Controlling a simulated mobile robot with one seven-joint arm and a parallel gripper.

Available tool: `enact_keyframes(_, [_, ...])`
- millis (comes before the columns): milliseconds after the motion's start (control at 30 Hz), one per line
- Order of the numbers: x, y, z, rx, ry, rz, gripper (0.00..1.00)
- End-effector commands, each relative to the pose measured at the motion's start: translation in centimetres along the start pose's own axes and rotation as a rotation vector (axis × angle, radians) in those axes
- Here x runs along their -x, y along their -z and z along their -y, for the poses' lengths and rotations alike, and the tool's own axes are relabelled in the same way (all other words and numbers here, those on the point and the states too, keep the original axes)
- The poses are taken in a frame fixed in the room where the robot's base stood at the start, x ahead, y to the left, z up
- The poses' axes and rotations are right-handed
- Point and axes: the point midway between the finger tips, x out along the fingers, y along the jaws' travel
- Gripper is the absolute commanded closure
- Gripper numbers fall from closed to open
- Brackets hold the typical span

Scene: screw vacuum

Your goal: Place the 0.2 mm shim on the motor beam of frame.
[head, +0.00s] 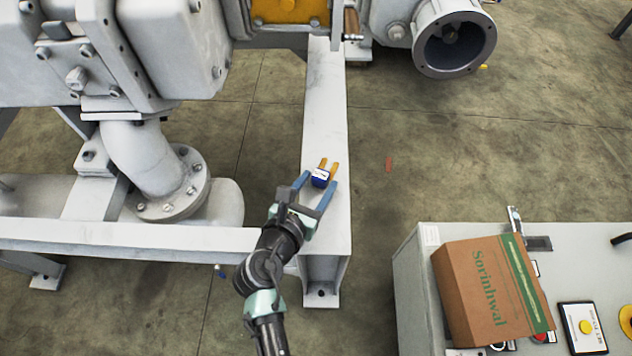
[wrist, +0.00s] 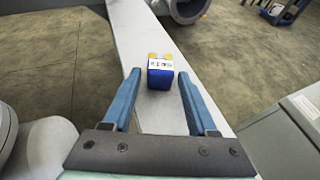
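The shim (head: 320,178) has a blue block with a white label and two yellow prongs pointing away from me. It appears to lie on the pale motor beam (head: 324,118) of the frame. In the wrist view, the shim (wrist: 161,80) is between my two blue fingers, with a gap on each side. My gripper (head: 317,180) is open, its fingertips on either side of the block and low over the beam. The wrist view shows the gripper (wrist: 159,73) open too. Whether a fingertip touches the beam is unclear.
A flanged pipe (head: 170,178) and grey machine housing stand left of the beam. A round open housing (head: 453,40) is at upper right. A cabinet (head: 412,290) carrying a cardboard box (head: 486,293) stands at lower right. The floor right of the beam is mostly clear.

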Motion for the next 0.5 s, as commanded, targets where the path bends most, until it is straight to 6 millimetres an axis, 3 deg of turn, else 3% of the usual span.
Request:
enact_keyframes(367, [0.1,-0.3,0.0,-0.001,0.0,0.001,0.31])
enact_keyframes(500, [1.8,-0.5,0.0,0.002,-0.002,-0.001,0.31])
